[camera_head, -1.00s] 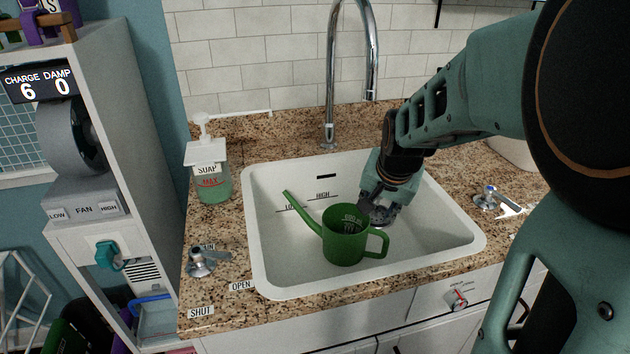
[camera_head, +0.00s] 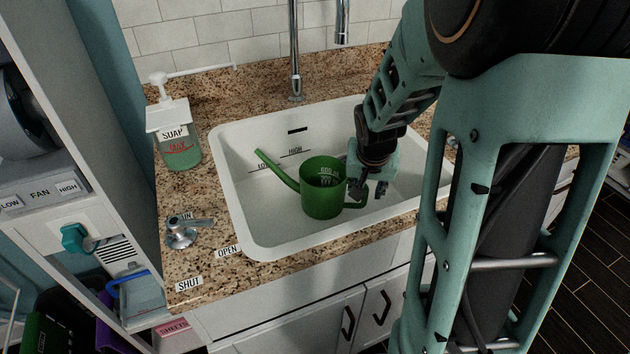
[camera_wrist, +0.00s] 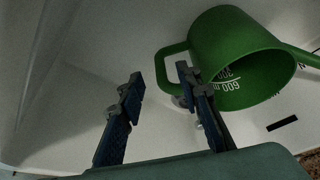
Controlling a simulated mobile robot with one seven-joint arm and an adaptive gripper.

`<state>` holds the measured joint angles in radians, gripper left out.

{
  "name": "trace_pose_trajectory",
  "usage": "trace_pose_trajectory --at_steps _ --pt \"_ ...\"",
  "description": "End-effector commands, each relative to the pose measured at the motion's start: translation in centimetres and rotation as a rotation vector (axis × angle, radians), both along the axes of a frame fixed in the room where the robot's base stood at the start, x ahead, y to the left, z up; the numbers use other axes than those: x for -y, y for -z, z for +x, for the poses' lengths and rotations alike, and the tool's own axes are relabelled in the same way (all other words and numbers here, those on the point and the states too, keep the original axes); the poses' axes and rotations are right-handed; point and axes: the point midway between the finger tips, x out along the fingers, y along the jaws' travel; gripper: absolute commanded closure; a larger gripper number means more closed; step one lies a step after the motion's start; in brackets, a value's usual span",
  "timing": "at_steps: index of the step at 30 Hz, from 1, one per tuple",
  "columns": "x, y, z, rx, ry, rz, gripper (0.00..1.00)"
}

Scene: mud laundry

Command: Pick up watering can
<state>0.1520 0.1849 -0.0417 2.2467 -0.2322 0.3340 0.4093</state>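The green watering can (camera_head: 320,190) stands upright in the white sink, its spout toward the left and its handle toward the right. It also shows in the wrist view (camera_wrist: 232,52), with white measuring marks inside. My gripper (camera_head: 370,192) is at the can's handle side, low in the sink. In the wrist view my gripper (camera_wrist: 158,88) is open, with its two blue fingers apart. The right finger overlaps the handle loop and the left finger is outside it. I cannot tell whether either finger touches the handle.
The white sink (camera_head: 262,228) is set in a speckled counter (camera_head: 190,262). A soap dispenser (camera_head: 178,140) stands at its left, with a tap lever (camera_head: 184,232) nearer the front. A tall chrome faucet (camera_head: 295,60) rises behind the sink.

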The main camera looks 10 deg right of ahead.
Motion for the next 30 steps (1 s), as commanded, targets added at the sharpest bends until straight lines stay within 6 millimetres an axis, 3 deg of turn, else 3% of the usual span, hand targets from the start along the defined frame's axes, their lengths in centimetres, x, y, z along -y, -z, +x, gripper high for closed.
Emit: trace_pose_trajectory --at_steps 9,20,30 --pt "0.7 4.0 1.4 -0.004 0.001 0.000 0.68" --pt "0.8 4.8 1.8 0.000 0.001 0.000 0.68" --pt "0.8 4.8 1.8 0.000 0.000 0.000 1.00"
